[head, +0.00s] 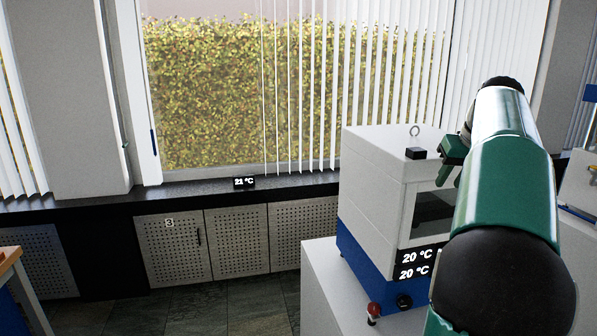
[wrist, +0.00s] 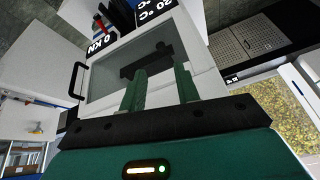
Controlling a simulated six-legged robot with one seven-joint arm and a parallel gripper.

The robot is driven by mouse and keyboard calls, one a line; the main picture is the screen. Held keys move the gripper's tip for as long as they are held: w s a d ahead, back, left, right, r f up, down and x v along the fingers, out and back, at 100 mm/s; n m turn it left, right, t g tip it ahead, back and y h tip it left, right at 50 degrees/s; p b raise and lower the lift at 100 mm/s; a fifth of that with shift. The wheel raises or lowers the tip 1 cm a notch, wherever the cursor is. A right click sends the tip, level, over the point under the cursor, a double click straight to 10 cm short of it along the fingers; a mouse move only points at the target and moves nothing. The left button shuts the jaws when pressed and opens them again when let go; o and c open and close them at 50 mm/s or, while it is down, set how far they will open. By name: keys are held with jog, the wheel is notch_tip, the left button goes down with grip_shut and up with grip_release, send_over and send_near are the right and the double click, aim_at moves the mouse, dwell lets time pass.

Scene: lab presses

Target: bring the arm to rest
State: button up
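My arm, green, white and black, reaches forward on the right of the head view. My gripper (wrist: 160,78) shows in the wrist view as two green fingers standing apart with nothing held between them. In the head view it is mostly hidden behind the arm; a green part shows beside the press. The white and blue press (head: 376,190) stands just left of and beyond the arm. In the wrist view, its front window (wrist: 105,75) lies in front of the fingers, with a dark part behind them. I cannot tell whether the fingers touch the press.
The press stands on a white cabinet (head: 322,275), with a red knob (head: 373,310) low on its front. A dark windowsill (head: 80,208) with a 21 °C display (head: 244,183) runs behind. Another machine (head: 579,190) stands at far right. The floor (head: 245,300) at centre left is clear.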

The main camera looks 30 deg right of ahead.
jog(key=a+f+n+y, duration=0.1)
jog(key=a+f, duration=0.2)
jog(key=a, duration=1.2)
jog(key=a+f+n, duration=0.2)
jog(key=a+f, duration=0.1)
jog(key=a, duration=1.2)
jog(key=s+a+f+n, duration=0.1)
jog(key=s+a+f, duration=0.4)
jog(key=a, duration=0.3)
jog(key=s+a+f+n, duration=0.1)
jog(key=s+a+f, duration=0.4)
jog(key=a+f, duration=0.3)
jog(key=shift+s+f+n+t+y, duration=0.15)
jog(key=shift+f+n+t+y, duration=0.15)
jog(key=shift+t, duration=0.1)
